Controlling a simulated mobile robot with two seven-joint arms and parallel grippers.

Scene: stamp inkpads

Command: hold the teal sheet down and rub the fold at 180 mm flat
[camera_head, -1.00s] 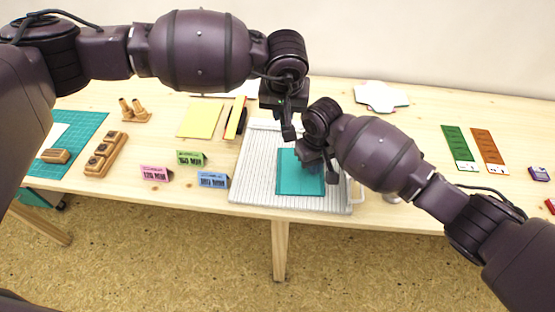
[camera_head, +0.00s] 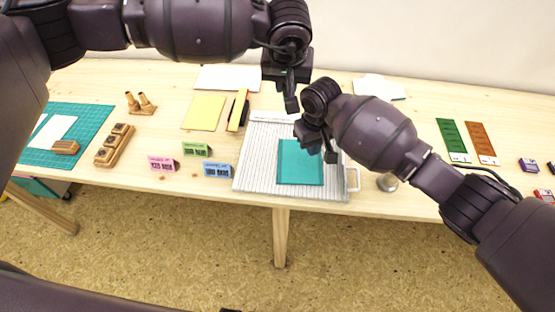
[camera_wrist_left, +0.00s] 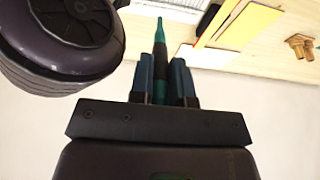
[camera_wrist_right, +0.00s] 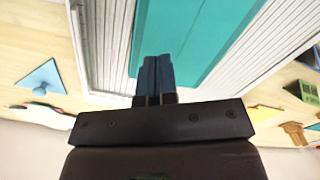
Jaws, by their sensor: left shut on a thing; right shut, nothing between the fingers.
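The teal sheet (camera_head: 299,165) lies on the white ridged board (camera_head: 262,150) near the table's front edge. In the right wrist view the sheet (camera_wrist_right: 190,28) fills the top middle, with a thin line running along it. My right gripper (camera_head: 330,155) is shut and empty at the sheet's right edge; its tips (camera_wrist_right: 158,60) appear over the sheet, but I cannot tell whether they touch. My left gripper (camera_head: 291,103) is higher, above the board's back edge. It is shut on a slim, tapered teal tool (camera_wrist_left: 162,40), its point projecting beyond the fingers.
Pink (camera_head: 162,163), green (camera_head: 197,149) and blue (camera_head: 217,170) tent cards stand left of the board. Yellow sheets (camera_head: 204,112) lie behind them. A wooden block with stamps (camera_head: 114,146) and a teal mat (camera_head: 85,122) are further left. Green and orange strips (camera_head: 453,139) lie right.

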